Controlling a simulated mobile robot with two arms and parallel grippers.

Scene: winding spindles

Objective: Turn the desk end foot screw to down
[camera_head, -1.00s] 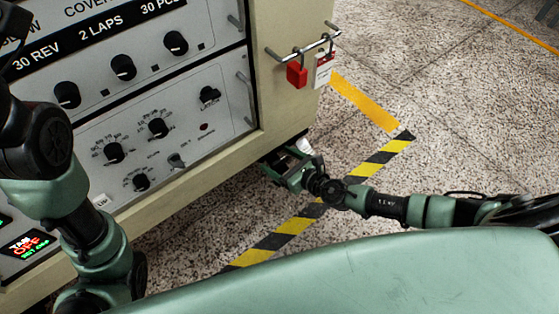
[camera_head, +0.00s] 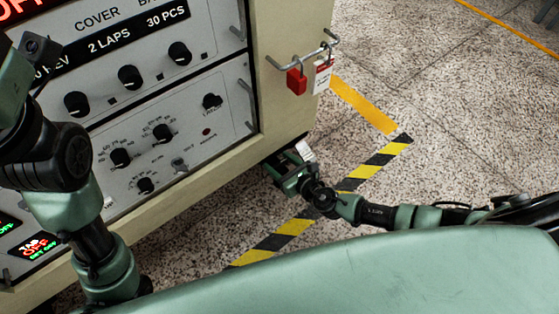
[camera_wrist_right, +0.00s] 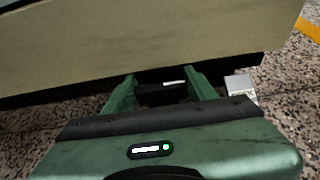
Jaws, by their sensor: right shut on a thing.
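The foot screw itself is mostly hidden under the cabinet's bottom corner; a dark piece (camera_wrist_right: 160,94) shows between my fingers in the right wrist view, and I cannot make out its form. My right gripper (camera_head: 284,172) is low at the cabinet's near bottom corner. In the right wrist view its fingers (camera_wrist_right: 160,88) reach under the cabinet's lower edge and are shut on that dark piece. A small white tag (camera_head: 305,150) shows just beside the gripper, and also in the right wrist view (camera_wrist_right: 241,86). My left arm is at the left; its gripper is not clearly visible.
The beige cabinet (camera_head: 290,110) with a knob panel (camera_head: 165,150) stands at the left. A red padlock (camera_head: 296,81) and a white-and-red tag (camera_head: 322,75) hang from its side bar. Yellow-black floor tape (camera_head: 292,227) runs past the corner. Speckled floor to the right is clear.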

